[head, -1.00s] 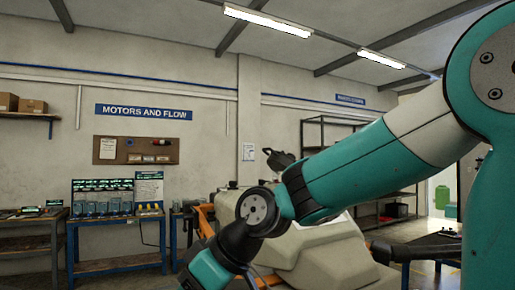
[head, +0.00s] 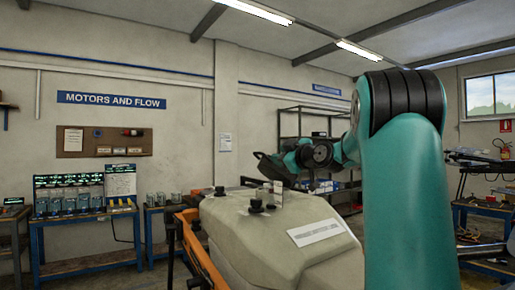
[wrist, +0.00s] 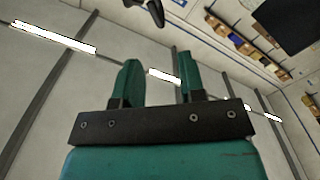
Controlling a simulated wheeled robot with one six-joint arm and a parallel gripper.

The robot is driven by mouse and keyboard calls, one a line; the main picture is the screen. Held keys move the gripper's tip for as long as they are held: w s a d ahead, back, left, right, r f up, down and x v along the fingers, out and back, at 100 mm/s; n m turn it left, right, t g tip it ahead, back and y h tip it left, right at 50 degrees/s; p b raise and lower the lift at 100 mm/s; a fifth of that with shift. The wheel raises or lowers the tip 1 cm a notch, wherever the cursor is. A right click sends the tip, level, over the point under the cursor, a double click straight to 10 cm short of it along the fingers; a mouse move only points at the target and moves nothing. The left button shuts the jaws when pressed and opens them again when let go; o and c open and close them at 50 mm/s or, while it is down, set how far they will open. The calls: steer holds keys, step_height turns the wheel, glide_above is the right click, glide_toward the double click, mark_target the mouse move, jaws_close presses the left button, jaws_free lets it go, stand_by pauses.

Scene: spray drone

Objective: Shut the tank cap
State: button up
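The beige tank (head: 280,235) stands in the middle of the head view, with a white label on its near side. A small black cap-like fitting (head: 256,205) sits on its top, and a thin pale plate (head: 277,188) stands upright just behind. I cannot tell surely which part is the tank cap or how far it is open. My gripper (wrist: 158,62) is open and empty in the wrist view, its teal fingers apart and facing the ceiling and wall. In the head view my arm reaches behind and above the tank, and the fingertips cannot be made out.
A dark angular part (head: 272,167) rises above the tank, close to my wrist. An orange frame (head: 203,255) runs along the tank's left side. A blue workbench (head: 85,265) stands at the left wall, and metal shelving (head: 290,120) stands behind.

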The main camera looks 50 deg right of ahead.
mark_target(263, 154)
steer(key=p+x, duration=0.7)
steer(key=x, duration=0.4)
steer(key=shift+w+d+r, duration=0.1)
steer(key=shift+w+r, duration=0.05)
steer(key=shift+w, duration=0.5)
steer(key=shift+c, duration=0.2)
steer(key=shift+f, duration=0.2)
jaws_close()
